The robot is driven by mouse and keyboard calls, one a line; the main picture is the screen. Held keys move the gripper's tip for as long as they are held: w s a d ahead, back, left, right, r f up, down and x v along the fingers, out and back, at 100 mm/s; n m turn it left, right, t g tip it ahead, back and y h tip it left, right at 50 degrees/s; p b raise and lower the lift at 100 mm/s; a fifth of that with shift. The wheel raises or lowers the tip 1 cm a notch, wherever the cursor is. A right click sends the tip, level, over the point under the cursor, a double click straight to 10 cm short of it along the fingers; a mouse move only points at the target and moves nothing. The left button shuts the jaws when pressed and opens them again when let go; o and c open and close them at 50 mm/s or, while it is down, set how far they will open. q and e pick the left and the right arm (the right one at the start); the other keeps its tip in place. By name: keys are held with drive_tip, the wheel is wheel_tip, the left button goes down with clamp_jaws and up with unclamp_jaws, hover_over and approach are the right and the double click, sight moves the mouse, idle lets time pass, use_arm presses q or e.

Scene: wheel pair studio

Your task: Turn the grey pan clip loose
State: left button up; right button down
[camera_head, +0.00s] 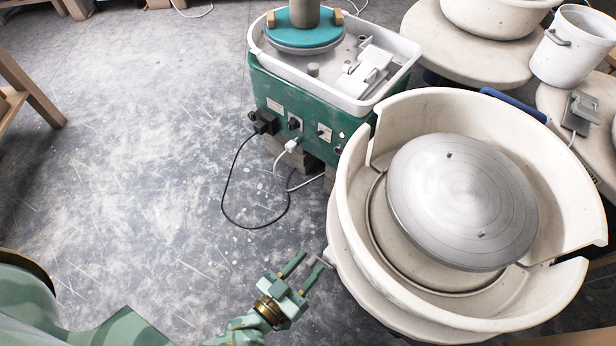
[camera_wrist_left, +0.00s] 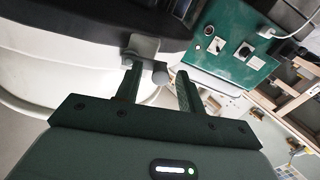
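The grey pan clip (camera_head: 316,260) shows small at the left outer side of the cream splash pan (camera_head: 350,190). In the left wrist view the clip (camera_wrist_left: 143,46) is a bent grey piece with a rounded end, against the pan's white wall (camera_wrist_left: 60,60). My left gripper (camera_head: 311,262) is beside the pan's lower left, its fingers apart. In the wrist view its fingertips (camera_wrist_left: 157,72) stand either side of the clip's rounded end, nearer on the left; I cannot tell whether they touch it. My right gripper is not in view.
A round grey wheel head (camera_head: 462,200) sits inside the pan. A green wheel unit (camera_head: 290,115) with a white tray (camera_head: 385,90) stands behind, its cables (camera_head: 233,190) on the floor. A white bucket (camera_head: 575,50) is at upper right.

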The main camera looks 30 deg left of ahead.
use_arm(q)
clamp_jaws()
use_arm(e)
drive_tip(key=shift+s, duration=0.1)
